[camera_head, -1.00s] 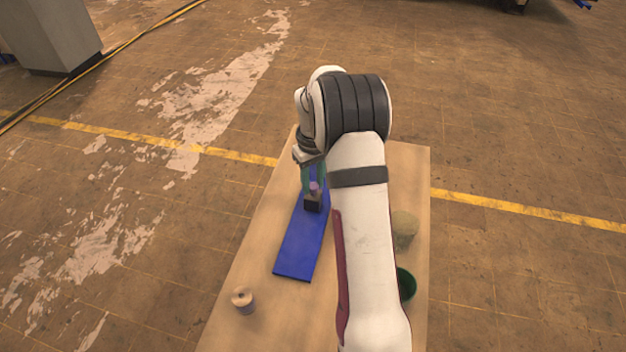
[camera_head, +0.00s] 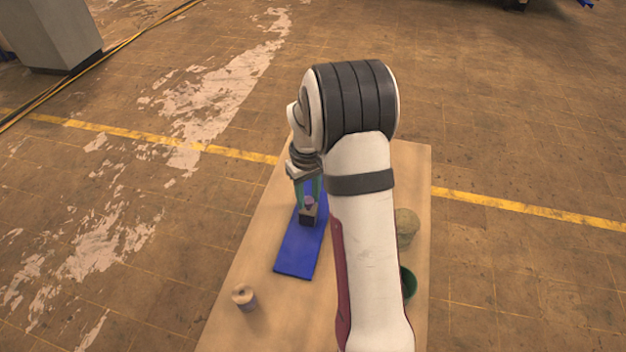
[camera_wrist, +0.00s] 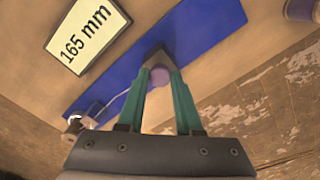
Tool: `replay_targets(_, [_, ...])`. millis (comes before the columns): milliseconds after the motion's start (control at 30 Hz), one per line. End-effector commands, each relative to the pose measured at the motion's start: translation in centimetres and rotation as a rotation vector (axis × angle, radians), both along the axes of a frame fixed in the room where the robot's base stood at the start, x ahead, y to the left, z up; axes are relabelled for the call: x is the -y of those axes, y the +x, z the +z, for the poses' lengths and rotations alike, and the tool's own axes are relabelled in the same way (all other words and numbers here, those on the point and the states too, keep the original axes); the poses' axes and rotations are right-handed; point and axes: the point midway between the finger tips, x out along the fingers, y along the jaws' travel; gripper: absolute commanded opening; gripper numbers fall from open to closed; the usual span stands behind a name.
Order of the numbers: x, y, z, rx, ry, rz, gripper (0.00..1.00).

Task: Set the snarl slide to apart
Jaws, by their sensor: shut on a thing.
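The slide is a long blue board (camera_head: 297,252) on the table with a dark block (camera_head: 309,217) on it. A purple knob (camera_head: 309,203) stands on the block. My gripper (camera_head: 308,197) is over the board with its green fingers shut on the knob. The wrist view shows the knob (camera_wrist: 160,76) between the fingertips and the dark block (camera_wrist: 156,57) just beyond. In that view a thin pale cord (camera_wrist: 108,103) lies over the board's lower left part. My arm hides part of the board in the head view.
A spool (camera_head: 244,298) stands left of the board's near end. A beige cylinder (camera_head: 406,228) and a green round container (camera_head: 408,283) stand right of my arm, partly hidden. A sign reading "165 mm" (camera_wrist: 86,35) lies beside the board in the wrist view.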

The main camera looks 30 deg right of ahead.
Motion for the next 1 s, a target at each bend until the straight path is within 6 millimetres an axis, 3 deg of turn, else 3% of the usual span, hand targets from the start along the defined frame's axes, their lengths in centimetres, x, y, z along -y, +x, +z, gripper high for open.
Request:
replay_targets(100, [-2.3, -2.1, 0.2, 0.003, 0.0, 0.003, 0.0])
replay_targets(300, [-4.6, -4.4, 0.1, 0.004, 0.001, 0.001, 0.0])
replay_targets(667, [-5.1, -4.9, 0.0, -0.003, 0.005, -0.005, 0.0])
replay_targets(700, [-5.1, -5.0, 0.0, -0.003, 0.005, -0.004, 0.39])
replay_targets(833, [-5.0, -4.9, 0.0, -0.003, 0.004, -0.003, 0.63])
replay_targets(1000, [-4.9, -4.9, 0.0, -0.001, 0.002, -0.002, 0.64])
